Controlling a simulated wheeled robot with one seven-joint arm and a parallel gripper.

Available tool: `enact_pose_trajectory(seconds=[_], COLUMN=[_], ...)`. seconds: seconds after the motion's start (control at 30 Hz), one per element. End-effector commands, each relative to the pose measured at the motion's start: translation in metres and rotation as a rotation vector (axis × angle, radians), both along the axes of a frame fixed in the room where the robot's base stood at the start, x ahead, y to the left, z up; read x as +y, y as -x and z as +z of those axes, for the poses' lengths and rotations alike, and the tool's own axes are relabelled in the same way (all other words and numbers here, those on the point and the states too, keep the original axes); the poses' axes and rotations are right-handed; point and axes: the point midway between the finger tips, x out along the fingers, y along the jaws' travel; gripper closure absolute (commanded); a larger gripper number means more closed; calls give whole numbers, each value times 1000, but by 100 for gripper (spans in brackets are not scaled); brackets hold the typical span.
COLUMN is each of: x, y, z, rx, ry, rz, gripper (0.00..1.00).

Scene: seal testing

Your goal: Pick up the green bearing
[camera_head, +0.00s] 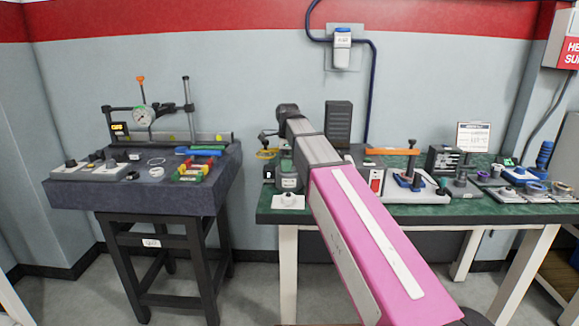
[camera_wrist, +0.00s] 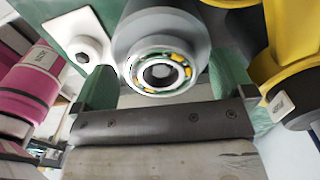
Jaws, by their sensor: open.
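The bearing (camera_wrist: 158,73) shows in the middle of the wrist view as a pale ring with green and yellow parts and a dark centre. It sits at the near end of a grey cylinder (camera_wrist: 150,32). My gripper (camera_wrist: 166,68) is open, with one greenish finger on each side of the bearing and cylinder. I cannot tell whether either finger touches. In the head view my arm reaches over the left end of the green bench, and the bearing cannot be made out there.
A white plate with a round knob (camera_wrist: 88,42) lies left of the cylinder. A yellow and black object (camera_wrist: 283,62) stands close on the right. The green bench (camera_head: 460,212) holds several devices to the right. A dark table (camera_head: 75,197) with a dial gauge (camera_head: 144,117) stands left.

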Motion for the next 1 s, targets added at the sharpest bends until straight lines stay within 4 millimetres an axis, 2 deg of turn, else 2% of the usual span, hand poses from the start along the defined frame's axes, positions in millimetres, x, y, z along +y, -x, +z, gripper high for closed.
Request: enact_pose_trajectory(seconds=[0.2,0.27,0.3,0.4,0.43,0.47,0.77,1.0], x=[0,0,0,0,0,0,0,0], y=[0,0,0,0,0,0,0,-1], z=[-1,-1,-1,-1,-1,-1,2,21], rx=[0,0,0,0,0,0,0,-1], ry=[0,0,0,0,0,0,0,0], rz=[0,0,0,0,0,0,0,0], gripper=[0,16,29,60,60,65,65,65])
